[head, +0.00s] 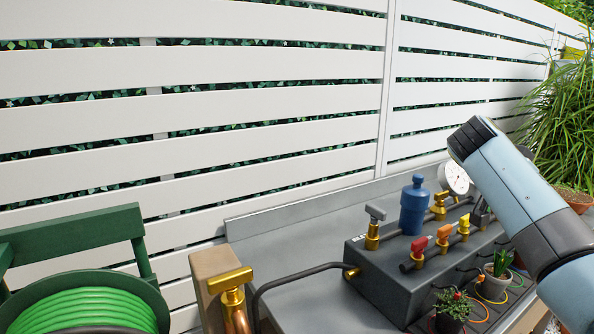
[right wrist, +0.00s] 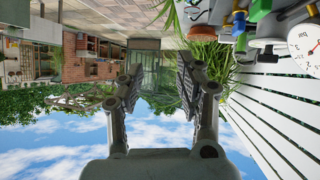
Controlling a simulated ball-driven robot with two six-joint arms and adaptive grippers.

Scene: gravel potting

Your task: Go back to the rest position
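My right gripper (right wrist: 160,82) shows in the right wrist view, where the scene appears upside down. Its two dark fingers stand apart with nothing between them, so it is open and empty. Beyond the fingers are a brick building and sky. In the head view my right arm (head: 517,190) comes in from the lower right, in front of the right end of the bench. The right gripper itself cannot be made out there. My left arm and left gripper are in neither view.
A grey bench (head: 300,220) carries a dark valve block (head: 385,285), a blue bottle-shaped part (head: 414,208), a gauge (head: 454,178) and small potted plants (head: 452,307). A green hose reel (head: 85,305) stands at left. A white slatted fence (head: 200,100) runs behind. A grassy plant (head: 565,125) stands at right.

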